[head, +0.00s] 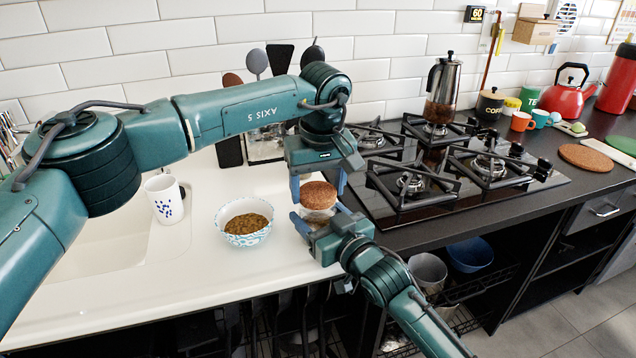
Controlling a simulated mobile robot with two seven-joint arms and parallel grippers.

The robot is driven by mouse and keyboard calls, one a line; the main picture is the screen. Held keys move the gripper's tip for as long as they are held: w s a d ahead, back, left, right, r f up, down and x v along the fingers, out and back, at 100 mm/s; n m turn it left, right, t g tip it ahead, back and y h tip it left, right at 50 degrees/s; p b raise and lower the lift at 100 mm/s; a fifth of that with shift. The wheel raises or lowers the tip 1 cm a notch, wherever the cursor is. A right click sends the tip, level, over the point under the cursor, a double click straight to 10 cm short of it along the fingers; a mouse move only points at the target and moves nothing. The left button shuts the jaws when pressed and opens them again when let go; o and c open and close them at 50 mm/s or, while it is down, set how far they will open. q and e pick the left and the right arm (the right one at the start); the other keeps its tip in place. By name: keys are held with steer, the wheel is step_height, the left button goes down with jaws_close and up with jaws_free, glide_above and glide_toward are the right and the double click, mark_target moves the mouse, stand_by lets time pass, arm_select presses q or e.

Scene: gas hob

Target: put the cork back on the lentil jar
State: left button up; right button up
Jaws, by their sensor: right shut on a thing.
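The round brown cork (318,195) sits on or just over the mouth of the glass jar (319,216) near the counter's front right; I cannot tell if it is fully seated. My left gripper (318,186) points down from above, its blue fingers apart on either side of the cork, with small gaps showing. My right gripper (320,217) reaches in from the lower right and is shut on the jar, hiding much of its lower part. The jar looks upright.
A patterned bowl of lentils (246,223) stands left of the jar, and a white mug (164,199) farther left. The gas hob (440,175) lies right. A utensil holder (265,147) stands behind. The front counter's white surface is clear.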

arm_select(q)
steer(key=o, duration=0.5)
steer(key=r, duration=0.4)
steer(key=s+r, duration=0.1)
steer(key=r, duration=0.7)
steer(key=shift+s+d, duration=0.25)
steer(key=shift+s, duration=0.1)
arm_select(e)
steer(key=o, duration=1.4)
arm_select(q)
steer(key=shift+f, duration=0.1)
arm_select(e)
steer(key=shift+o, duration=0.2)
